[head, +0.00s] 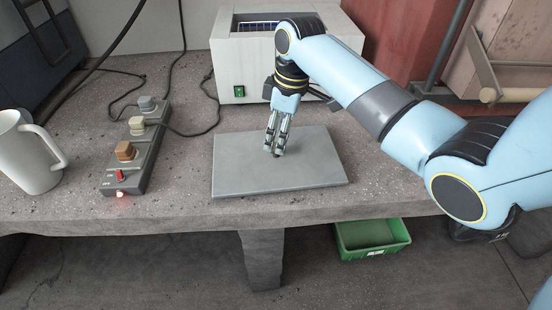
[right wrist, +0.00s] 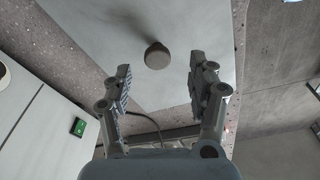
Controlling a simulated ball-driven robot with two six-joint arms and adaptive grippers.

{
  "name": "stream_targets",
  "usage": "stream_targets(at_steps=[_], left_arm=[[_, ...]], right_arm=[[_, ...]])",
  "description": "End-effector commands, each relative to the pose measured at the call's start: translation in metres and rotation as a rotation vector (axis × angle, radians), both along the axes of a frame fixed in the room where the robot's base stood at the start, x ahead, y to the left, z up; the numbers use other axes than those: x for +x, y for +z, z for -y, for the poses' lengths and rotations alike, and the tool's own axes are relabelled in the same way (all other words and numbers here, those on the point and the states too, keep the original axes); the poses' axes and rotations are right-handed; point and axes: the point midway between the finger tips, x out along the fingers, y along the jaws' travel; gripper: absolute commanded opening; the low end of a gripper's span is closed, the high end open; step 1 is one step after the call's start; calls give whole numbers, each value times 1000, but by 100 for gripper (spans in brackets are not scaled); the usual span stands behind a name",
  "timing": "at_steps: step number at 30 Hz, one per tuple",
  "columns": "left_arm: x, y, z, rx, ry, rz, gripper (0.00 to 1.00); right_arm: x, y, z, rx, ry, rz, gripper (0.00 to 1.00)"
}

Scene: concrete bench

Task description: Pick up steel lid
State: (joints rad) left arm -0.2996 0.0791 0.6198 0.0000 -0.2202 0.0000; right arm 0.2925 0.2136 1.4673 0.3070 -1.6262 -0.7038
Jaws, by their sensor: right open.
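The steel lid (head: 315,172) is a flat grey rectangular plate lying on the concrete bench in front of the white box. In the right wrist view the lid (right wrist: 95,25) fills the upper middle, with a round knob (right wrist: 157,56) on it. My right gripper (head: 274,148) points down over the middle of the lid, its fingertips close above the plate. In the right wrist view my right gripper (right wrist: 160,70) is open, with the knob showing between and just beyond its fingertips. In the head view the fingers mostly hide the knob. My left gripper is not in view.
The white box (head: 226,71) with an open top and green switch stands behind the lid. A power strip (head: 151,152) with several plugs and a white mug (head: 27,160) stand to the left. A green bin (head: 372,236) is below the bench.

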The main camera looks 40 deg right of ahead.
Motion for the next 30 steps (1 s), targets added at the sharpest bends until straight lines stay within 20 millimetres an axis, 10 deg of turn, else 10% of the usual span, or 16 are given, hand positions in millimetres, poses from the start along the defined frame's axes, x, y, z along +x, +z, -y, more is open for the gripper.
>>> stream_targets(at_steps=[9, 18, 30], left_arm=[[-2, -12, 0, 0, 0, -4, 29], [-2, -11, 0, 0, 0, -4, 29], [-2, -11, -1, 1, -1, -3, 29]], right_arm=[[9, -45, -3, -1, -1, -1, 59], [9, -48, -3, 0, -1, 0, 57], [9, -48, -3, -1, -1, -1, 5]])
